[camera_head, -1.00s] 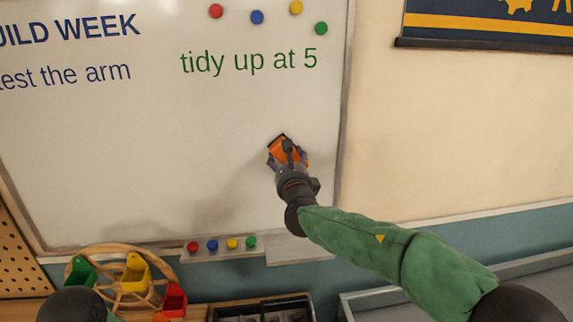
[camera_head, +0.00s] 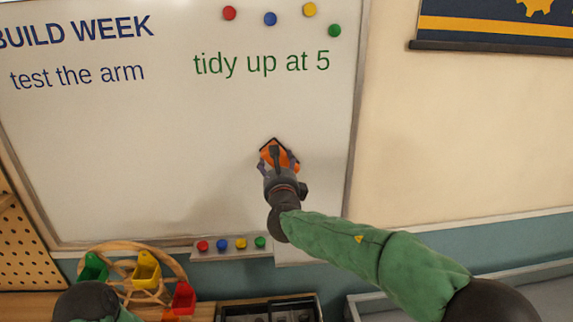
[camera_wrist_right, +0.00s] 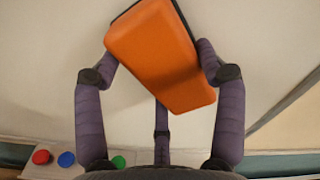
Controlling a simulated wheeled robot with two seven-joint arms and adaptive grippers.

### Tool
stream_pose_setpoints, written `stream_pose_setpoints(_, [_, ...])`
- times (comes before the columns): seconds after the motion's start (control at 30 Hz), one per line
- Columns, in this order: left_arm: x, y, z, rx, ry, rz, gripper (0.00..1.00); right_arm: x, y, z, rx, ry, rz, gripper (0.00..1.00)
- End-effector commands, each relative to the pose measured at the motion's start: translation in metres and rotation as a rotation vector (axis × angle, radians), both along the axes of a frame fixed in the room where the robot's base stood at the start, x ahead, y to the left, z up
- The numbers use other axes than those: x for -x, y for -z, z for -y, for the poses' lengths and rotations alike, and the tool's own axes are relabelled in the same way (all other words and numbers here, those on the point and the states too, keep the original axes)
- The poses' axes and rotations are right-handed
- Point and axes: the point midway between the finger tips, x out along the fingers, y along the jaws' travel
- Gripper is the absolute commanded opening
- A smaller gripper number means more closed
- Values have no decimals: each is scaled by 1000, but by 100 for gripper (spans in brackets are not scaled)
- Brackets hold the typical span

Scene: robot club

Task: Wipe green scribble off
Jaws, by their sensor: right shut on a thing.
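The whiteboard (camera_head: 120,150) fills the left and middle of the head view. Green writing (camera_head: 262,63) reads "tidy up at 5" near its upper right; I see no separate green scribble. My right gripper (camera_head: 277,160) is shut on an orange eraser (camera_head: 280,154), held at the lower right part of the board, below the green writing. In the right wrist view the orange eraser (camera_wrist_right: 158,55) sits tilted between the fingers, its far side toward the board. I cannot tell whether it touches the board. My left gripper is not in view.
Blue writing (camera_head: 78,75) is at the board's upper left. Several round magnets (camera_head: 270,19) sit at the top, and more (camera_head: 222,245) on the ledge below. A wooden wheel with coloured bins (camera_head: 146,268) stands at lower left. A dark tray (camera_head: 270,310) is below the board.

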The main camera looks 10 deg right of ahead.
Motion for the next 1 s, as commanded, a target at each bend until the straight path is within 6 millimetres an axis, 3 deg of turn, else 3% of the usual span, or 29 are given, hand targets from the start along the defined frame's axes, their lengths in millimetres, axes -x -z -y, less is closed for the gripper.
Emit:
stream_pose_setpoints(0.03, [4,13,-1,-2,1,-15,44,-1,5,-6,1,-4,0,40])
stream_pose_setpoints(0.23, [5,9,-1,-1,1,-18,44,-2,5,-21,1,-4,-1,41])
stream_pose_setpoints(0.37, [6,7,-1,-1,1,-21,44,-3,5,-27,1,-4,-2,24])
stream_pose_setpoints(1.0, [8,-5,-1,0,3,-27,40,-1,3,-64,3,-6,-4,18])
